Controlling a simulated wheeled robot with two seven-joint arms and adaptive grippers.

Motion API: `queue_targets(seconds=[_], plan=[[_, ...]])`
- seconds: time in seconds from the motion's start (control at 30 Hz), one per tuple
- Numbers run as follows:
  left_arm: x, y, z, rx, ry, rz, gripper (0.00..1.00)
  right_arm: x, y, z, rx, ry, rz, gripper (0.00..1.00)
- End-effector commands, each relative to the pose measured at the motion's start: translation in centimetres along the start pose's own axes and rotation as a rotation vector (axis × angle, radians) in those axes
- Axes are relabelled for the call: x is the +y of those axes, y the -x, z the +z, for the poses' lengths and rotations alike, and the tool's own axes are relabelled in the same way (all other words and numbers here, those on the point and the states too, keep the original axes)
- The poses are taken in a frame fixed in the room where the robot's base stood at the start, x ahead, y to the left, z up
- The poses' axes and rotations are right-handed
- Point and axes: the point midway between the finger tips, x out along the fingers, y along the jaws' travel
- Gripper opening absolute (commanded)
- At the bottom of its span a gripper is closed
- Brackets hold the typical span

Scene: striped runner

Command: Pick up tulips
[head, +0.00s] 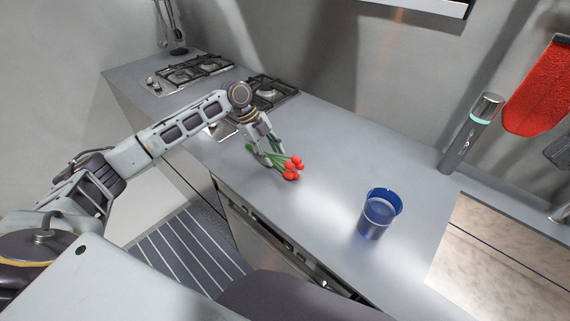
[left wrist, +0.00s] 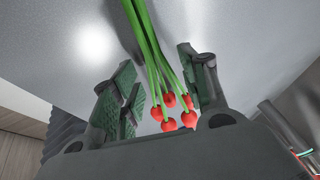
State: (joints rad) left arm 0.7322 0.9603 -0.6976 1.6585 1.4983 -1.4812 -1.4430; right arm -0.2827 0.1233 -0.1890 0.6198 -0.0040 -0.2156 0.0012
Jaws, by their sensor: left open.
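The tulips (head: 293,163) are a bunch with red heads and green stems on the grey counter, near its front edge, in the head view. My left gripper (head: 272,157) is over the stems, pointing down. In the left wrist view the green stems (left wrist: 149,48) run between the two open fingers of the left gripper (left wrist: 160,88), with the red heads close to the palm. The fingers stand apart on either side, and I see no firm contact with the stems. My right gripper is not in view.
A blue cup (head: 378,214) stands on the counter to the right of the tulips. A gas hob (head: 195,72) is at the back left. A grey cylinder (head: 470,133) stands near the wall. A striped runner (head: 185,255) lies on the floor. The counter between tulips and cup is clear.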

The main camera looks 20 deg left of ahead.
Motion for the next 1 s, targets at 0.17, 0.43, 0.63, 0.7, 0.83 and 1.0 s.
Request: queue_targets(seconds=[0.17, 0.43, 0.63, 0.7, 0.83, 1.0], plan=[[0.1, -1.4, 0.1, -0.001, 0.001, 0.000, 0.44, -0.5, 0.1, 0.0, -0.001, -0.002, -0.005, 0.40], [0.1, -1.6, 0.1, -0.001, 0.001, 0.000, 0.44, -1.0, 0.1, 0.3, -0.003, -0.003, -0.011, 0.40], [0.1, -1.6, 0.1, -0.001, 0.001, 0.000, 0.44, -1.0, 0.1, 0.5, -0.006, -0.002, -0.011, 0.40], [0.1, -1.6, 0.1, -0.001, 0.001, 0.000, 0.40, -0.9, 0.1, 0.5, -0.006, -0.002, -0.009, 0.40], [0.1, -1.6, 0.1, -0.001, 0.001, 0.000, 0.24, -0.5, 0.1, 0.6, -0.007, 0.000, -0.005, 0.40], [0.1, -1.6, 0.1, -0.001, 0.001, 0.001, 0.02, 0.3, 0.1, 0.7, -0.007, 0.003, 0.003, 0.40]])
